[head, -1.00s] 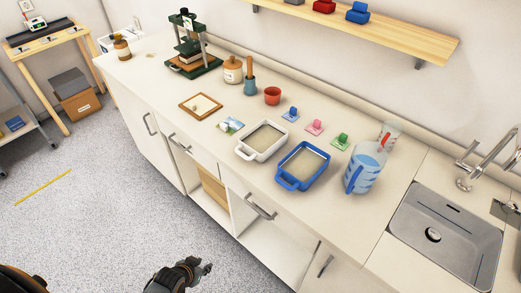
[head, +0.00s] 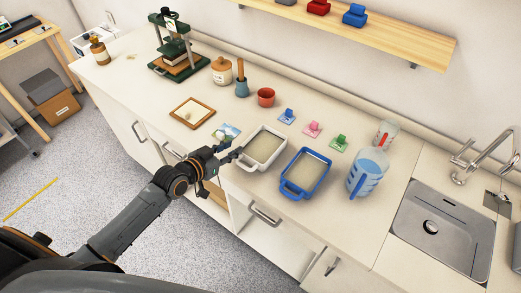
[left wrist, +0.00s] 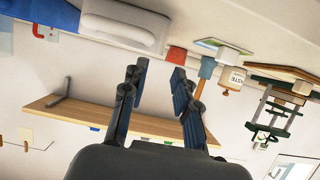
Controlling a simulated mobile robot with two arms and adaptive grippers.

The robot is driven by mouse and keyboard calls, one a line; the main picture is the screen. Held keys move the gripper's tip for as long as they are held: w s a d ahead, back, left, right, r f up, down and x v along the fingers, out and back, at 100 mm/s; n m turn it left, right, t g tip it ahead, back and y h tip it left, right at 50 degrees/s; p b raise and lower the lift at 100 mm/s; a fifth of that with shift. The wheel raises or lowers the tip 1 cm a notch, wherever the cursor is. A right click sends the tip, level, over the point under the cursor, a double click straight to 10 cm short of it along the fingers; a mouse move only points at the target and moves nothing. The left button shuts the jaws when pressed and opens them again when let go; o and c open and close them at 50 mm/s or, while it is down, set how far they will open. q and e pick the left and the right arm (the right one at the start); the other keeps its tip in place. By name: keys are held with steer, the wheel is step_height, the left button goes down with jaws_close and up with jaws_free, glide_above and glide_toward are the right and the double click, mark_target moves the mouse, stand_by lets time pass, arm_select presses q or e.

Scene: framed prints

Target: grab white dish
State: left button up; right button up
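The white dish (head: 262,166) stands on the counter with beige contents, its handle toward the counter's front edge. It also shows in the left wrist view (left wrist: 125,24), where the picture is turned over. My left gripper (head: 225,168) is at the counter's front edge, just left of the dish's handle end. In the left wrist view its two fingers (left wrist: 158,70) are spread with nothing between them. The dish appears beyond the fingertips, apart from them as far as I can tell. My right gripper is not in view.
A blue dish (head: 297,191) stands close to the white one on the right. A measuring jug (head: 366,173) and a sink (head: 443,226) are farther right. Small stamps (head: 313,129) stand behind.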

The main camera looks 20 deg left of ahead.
mark_target(248, 139)
arm_select(q)
steer(key=p+x, duration=0.1)
steer(key=x, duration=0.8)
steer(key=shift+d, duration=0.1)
jaws_close()
